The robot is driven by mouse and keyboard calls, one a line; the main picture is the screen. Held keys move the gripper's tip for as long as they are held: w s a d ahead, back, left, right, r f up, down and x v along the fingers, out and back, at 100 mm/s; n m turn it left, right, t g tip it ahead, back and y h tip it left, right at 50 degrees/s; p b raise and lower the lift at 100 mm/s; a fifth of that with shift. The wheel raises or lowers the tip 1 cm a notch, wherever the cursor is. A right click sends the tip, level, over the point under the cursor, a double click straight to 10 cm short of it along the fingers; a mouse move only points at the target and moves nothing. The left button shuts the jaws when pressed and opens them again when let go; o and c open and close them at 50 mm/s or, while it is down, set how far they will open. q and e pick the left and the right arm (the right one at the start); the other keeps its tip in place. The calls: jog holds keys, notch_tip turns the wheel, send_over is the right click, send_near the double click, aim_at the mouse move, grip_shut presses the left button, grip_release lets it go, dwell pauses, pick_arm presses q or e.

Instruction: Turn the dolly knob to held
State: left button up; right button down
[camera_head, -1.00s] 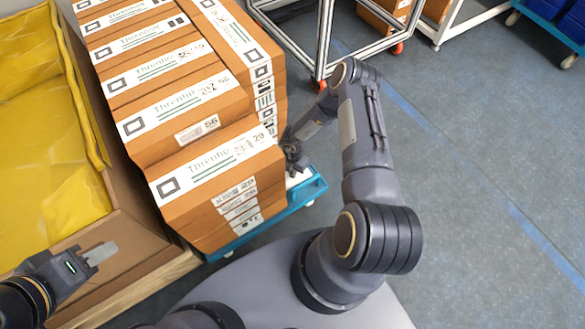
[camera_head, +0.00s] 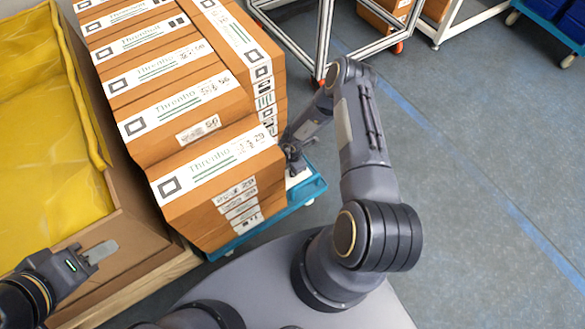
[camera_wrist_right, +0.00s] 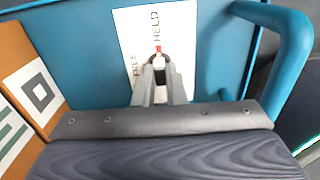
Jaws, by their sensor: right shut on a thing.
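The dolly knob (camera_wrist_right: 159,62) sits on a white plate (camera_wrist_right: 180,38) fixed to the blue dolly (camera_wrist_right: 85,70). The plate reads FREE at the left and HELD near the top. A red mark on the knob points up toward the word HELD. My right gripper (camera_wrist_right: 160,84) is shut on the knob, whose lower part its fingers hide. In the head view the right gripper (camera_head: 292,166) is at the dolly's end beside the boxes, and the knob is hidden there. My left gripper (camera_head: 101,252) hangs over the carton at lower left, apart from everything; its finger gap does not show.
Stacked brown boxes (camera_head: 215,170) load the blue dolly (camera_head: 300,195). A blue handle bar (camera_wrist_right: 292,50) rises to the right of the plate. A yellow-lined carton (camera_head: 50,130) stands left. A metal frame (camera_head: 322,40) stands behind. The floor at right is clear.

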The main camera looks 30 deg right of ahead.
jog(key=c, duration=1.5)
grip_release()
notch_tip(320, 180, up, 8)
jog(key=shift+f+p, duration=0.1)
jog(key=shift+p, duration=1.15)
